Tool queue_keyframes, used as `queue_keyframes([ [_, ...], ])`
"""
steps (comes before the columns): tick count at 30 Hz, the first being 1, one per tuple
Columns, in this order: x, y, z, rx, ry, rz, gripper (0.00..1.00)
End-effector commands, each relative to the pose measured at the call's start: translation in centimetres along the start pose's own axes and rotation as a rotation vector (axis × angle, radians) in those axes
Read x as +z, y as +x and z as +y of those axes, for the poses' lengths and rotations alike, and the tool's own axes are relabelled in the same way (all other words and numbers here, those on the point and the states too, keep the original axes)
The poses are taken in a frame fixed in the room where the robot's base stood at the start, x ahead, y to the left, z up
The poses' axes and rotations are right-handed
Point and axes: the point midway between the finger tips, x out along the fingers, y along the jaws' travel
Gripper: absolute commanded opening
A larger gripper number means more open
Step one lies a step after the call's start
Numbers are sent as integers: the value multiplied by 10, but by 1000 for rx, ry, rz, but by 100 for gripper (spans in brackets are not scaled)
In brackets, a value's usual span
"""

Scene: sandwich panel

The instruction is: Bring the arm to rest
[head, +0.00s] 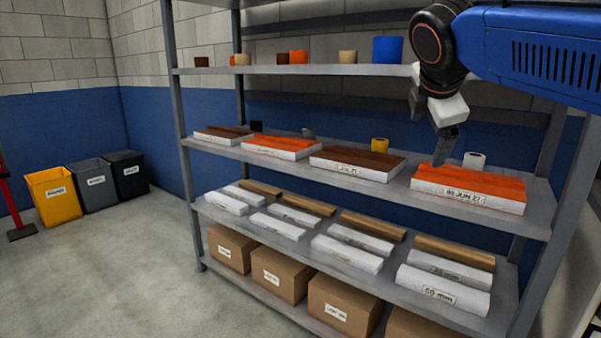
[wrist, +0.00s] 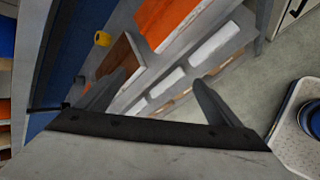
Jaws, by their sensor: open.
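My gripper (head: 446,150) hangs in front of the right part of the shelf rack in the head view, its fingers pointing down near the orange-topped panel. In the wrist view my gripper (wrist: 160,95) has its two dark fingers spread wide apart. Nothing shows between them except the shelves farther off. The orange-topped panel (head: 468,188) lies on the middle shelf, just below and behind the fingers in the picture. I cannot tell the exact gap between them.
The grey rack (head: 400,222) bears several panels and white rolls, with cardboard boxes (head: 343,304) at the bottom. A yellow bin (head: 54,195), a grey bin (head: 93,184) and a black bin (head: 127,174) stand at the left wall. The floor (head: 110,270) at front left is clear.

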Motion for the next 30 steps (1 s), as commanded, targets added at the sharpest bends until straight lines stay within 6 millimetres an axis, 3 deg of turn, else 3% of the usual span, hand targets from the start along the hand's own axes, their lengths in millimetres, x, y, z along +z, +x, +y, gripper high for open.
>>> queue_keyframes([
  [1,2,7,-30,-29,102,14,88],
  [12,-22,58,-248,-281,978,58,88],
  [18,-47,78,-348,-406,1402,18,88],
  [21,-56,84,-379,-446,1542,-3,88],
  [24,-61,87,-396,-469,1622,-16,88],
  [30,-64,89,-402,-478,1654,-23,88],
])
